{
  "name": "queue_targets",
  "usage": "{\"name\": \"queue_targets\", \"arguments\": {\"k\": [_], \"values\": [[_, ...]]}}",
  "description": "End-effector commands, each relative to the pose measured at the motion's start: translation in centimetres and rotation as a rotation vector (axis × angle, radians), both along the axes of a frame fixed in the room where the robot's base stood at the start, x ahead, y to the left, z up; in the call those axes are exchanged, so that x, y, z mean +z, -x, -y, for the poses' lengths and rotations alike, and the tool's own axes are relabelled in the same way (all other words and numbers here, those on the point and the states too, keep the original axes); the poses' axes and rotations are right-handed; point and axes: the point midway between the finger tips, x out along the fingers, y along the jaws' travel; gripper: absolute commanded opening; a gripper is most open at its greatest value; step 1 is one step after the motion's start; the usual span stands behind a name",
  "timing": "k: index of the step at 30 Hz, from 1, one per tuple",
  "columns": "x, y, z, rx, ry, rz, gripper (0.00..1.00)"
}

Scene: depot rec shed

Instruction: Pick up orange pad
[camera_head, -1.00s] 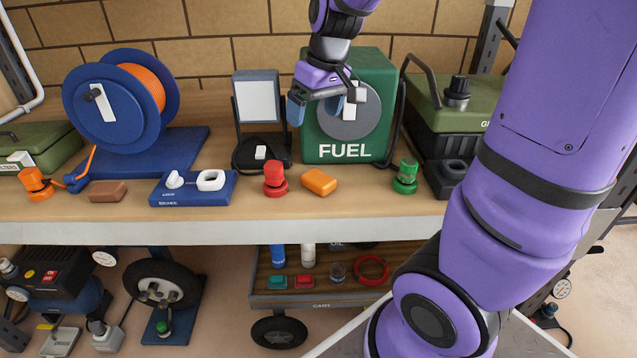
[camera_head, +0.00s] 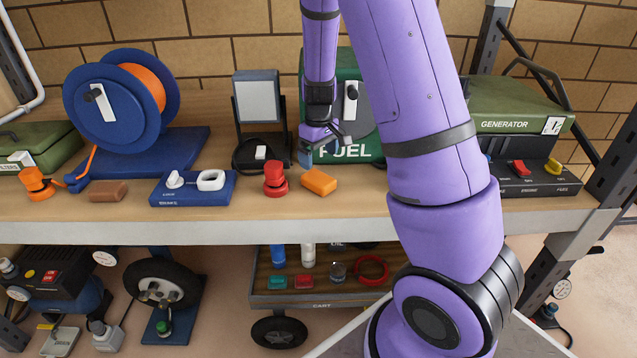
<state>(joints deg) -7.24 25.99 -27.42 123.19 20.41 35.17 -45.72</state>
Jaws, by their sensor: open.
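The orange pad (camera_head: 319,181) is a small rounded block lying on the wooden bench top, just right of the red knob. My gripper (camera_head: 322,158) is open and empty, a little above and behind the pad in the picture, in front of the green fuel box. Its fingers point downward and appear apart from the pad. My arm covers the bench to the right of the pad.
The red knob (camera_head: 275,179) stands close left of the pad. Further left are a blue switch base (camera_head: 222,189), a brown block (camera_head: 108,191) and a blue cable reel (camera_head: 106,105). The fuel box (camera_head: 365,150) stands behind. The bench's front edge (camera_head: 200,231) is near.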

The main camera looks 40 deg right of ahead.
Motion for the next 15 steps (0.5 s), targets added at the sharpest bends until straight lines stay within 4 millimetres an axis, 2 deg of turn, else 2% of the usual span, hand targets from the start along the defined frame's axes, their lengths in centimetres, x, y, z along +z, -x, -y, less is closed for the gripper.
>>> {"name": "queue_targets", "arguments": {"k": [3, 11, 15], "values": [[-1.6, 0.1, 0.0, -0.002, -0.001, -0.002, 0.94], [-3.4, 0.1, -0.1, -0.001, -0.001, -0.001, 0.94], [-5.3, 0.1, -0.2, -0.002, 0.000, -0.003, 0.94]]}}
